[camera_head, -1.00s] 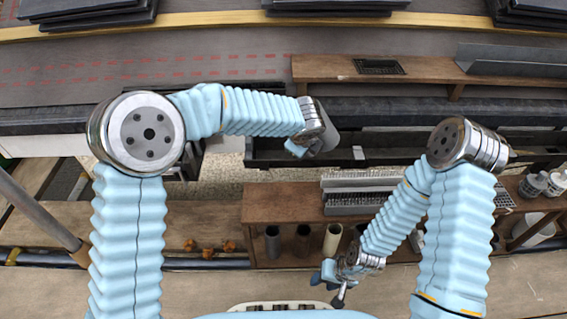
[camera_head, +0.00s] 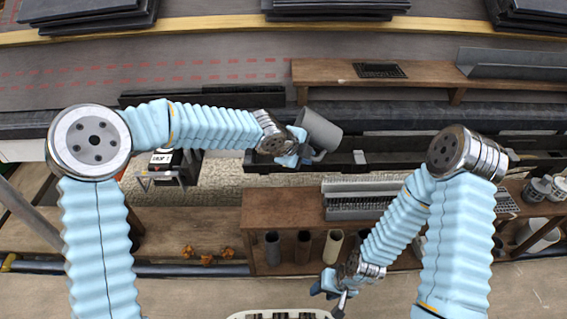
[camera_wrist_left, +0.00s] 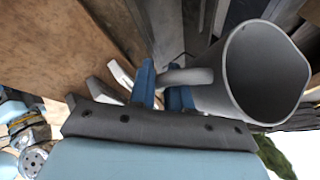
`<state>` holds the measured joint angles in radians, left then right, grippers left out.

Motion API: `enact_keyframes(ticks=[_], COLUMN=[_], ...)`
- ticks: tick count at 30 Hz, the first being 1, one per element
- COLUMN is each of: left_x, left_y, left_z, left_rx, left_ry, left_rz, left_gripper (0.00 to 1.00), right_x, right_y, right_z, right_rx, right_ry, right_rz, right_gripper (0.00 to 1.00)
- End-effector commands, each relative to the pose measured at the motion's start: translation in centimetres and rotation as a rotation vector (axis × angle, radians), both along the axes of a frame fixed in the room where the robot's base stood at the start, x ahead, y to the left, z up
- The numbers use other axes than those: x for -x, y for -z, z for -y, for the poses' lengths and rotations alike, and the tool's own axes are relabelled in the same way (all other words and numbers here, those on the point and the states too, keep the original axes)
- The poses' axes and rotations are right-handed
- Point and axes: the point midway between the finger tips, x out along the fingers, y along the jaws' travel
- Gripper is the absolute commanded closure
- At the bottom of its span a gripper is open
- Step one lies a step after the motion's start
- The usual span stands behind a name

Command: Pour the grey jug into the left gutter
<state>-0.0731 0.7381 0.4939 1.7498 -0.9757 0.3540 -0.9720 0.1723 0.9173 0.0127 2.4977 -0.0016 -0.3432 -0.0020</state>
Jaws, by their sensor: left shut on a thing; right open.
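The grey jug (camera_head: 320,130) is held by my left gripper (camera_head: 300,153) above the dark gutter (camera_head: 262,160) along the eave. The jug lies tilted, not upright. In the left wrist view the jug (camera_wrist_left: 232,93) shows its round open mouth facing the camera side, with a dark inside. There the left gripper (camera_wrist_left: 165,90) is shut on the jug's handle. No stream from the jug can be seen. My right gripper (camera_head: 333,288) is open and empty, low in front of the wooden bench.
A wooden bench (camera_head: 285,205) with several tubes below stands in front of the gutter. A grey mesh tray (camera_head: 355,205) lies on it. A wooden shelf (camera_head: 430,70) with a dark grate (camera_head: 380,70) stands behind. Slate stacks (camera_head: 85,12) lie at the back.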

Motion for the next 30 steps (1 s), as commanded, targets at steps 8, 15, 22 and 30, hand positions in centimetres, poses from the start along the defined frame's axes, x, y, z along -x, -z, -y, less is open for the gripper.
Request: enact_keyframes(ticks=[8,15,22,30], left_x=[0.0,0.0,0.0,-0.1], left_y=[-0.4,-0.6,-0.8,-0.5], left_z=[0.1,0.1,0.2,-0.2], left_rx=[0.042,0.083,0.129,0.189], left_ry=[0.001,0.001,0.002,0.003], left_rz=[-0.004,-0.01,-0.016,-0.024], left_gripper=[1.0,1.0,1.0,1.0], right_x=[0.0,0.0,0.0,0.0], right_y=[-0.4,-0.7,-1.1,-1.5], right_z=[0.0,0.0,0.1,0.1], right_rx=[0.0,0.001,0.001,0.002], right_ry=[0.0,0.0,0.0,0.002], right_rz=[-0.001,0.0,0.001,0.001], right_gripper=[0.57,0.57,0.57,0.57])
